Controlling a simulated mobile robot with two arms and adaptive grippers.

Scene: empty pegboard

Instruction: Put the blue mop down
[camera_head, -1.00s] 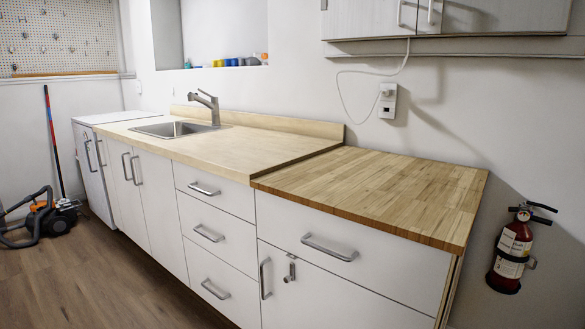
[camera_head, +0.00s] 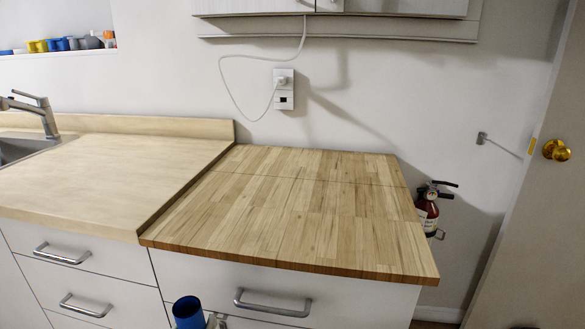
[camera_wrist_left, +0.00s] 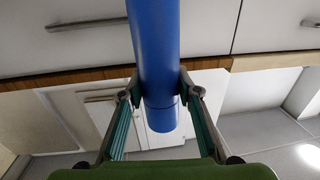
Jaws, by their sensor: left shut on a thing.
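In the left wrist view the thick blue shaft (camera_wrist_left: 157,60) runs down from the top edge and ends between the fingers. My left gripper (camera_wrist_left: 160,92) is shut on this shaft, one finger on each side. A small grey part of it shows beside the shaft in the head view. The mop's other end is hidden. My right gripper is in neither view.
The butcher-block countertop (camera_head: 290,210) is clear, and so is the paler counter (camera_head: 110,165) beside the sink (camera_head: 18,148). A drawer handle (camera_head: 272,303) sticks out close to the shaft. A fire extinguisher (camera_head: 428,212) hangs at the right, near a door (camera_head: 535,240).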

